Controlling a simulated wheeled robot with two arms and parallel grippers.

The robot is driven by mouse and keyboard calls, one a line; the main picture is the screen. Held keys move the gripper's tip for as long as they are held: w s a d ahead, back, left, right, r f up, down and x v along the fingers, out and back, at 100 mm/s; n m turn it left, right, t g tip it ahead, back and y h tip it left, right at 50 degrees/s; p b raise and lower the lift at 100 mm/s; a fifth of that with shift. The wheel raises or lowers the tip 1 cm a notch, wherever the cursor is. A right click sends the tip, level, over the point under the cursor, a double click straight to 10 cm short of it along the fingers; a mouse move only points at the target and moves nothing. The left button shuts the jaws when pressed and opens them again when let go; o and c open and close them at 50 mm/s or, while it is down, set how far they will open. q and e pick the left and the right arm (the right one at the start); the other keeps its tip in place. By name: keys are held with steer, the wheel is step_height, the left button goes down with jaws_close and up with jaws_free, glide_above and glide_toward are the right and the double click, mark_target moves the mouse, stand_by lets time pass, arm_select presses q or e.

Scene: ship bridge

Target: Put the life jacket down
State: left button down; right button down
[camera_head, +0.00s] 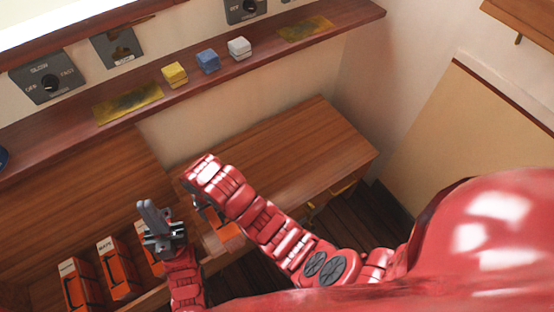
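No life jacket can be made out for certain. My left gripper (155,222) has grey fingers pointing up, in front of the brown wooden desk at lower left. Nothing shows clearly between its fingers, and the gap between them is too small to judge. My red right arm (265,221) reaches in from the right, its wrist end just right of the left gripper. Its fingers are mostly hidden under the wrist. An orange piece (226,233) shows just below that wrist; I cannot tell what it is or whether it is held.
Orange boxes with labels (118,268) stand in a row at lower left. A wooden desktop (290,150) is clear. The long shelf above (330,27) carries a yellow block (174,75), a blue block (208,62) and a white block (239,48). A wall closes the right side.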

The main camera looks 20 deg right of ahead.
steer(key=shift+s+f, duration=0.1)
steer(key=w+d+f, duration=0.1)
steer(key=w+d, duration=0.7)
steer(key=w, duration=0.5)
steer(key=shift+f, duration=0.2)
steer(key=shift+d+f+b, duration=0.1)
steer(key=shift+f+b, duration=0.2)
steer(key=shift+f, duration=1.45)
steer(key=shift+f, duration=0.15)
jaws_free()
